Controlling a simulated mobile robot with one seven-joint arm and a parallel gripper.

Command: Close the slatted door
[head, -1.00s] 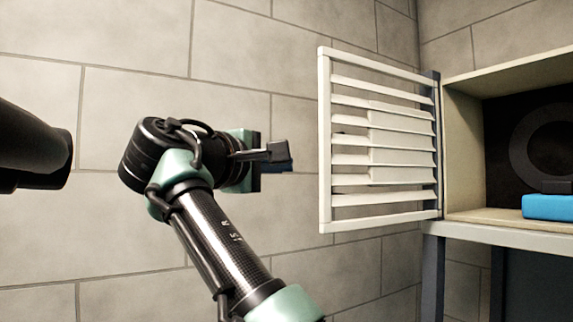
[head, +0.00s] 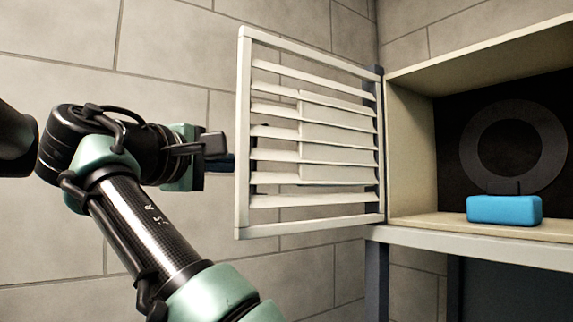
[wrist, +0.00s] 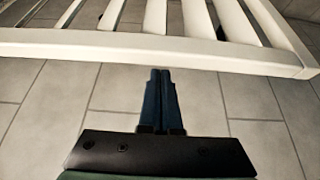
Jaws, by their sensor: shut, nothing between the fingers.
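The white slatted door (head: 243,140) stands wide open, swung out to the left from its hinge side at the box's left edge. A flat pale panel (head: 335,140) sits on its slats. My gripper (head: 228,162) is left of the door's free edge, near it in the head view; its fingertips are partly hidden or hard to make out there. In the wrist view my gripper (wrist: 160,75) is shut and empty, its dark blue fingers pointing at the door's white frame bar (wrist: 150,50). A small gap seems to show between fingertips and bar.
The open box (head: 408,150) stands at the right on a pale ledge (head: 470,240). Inside are a blue block (head: 505,210) and a dark grey ring (head: 472,150) at the back. A tiled wall (head: 170,40) lies behind my arm and the door.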

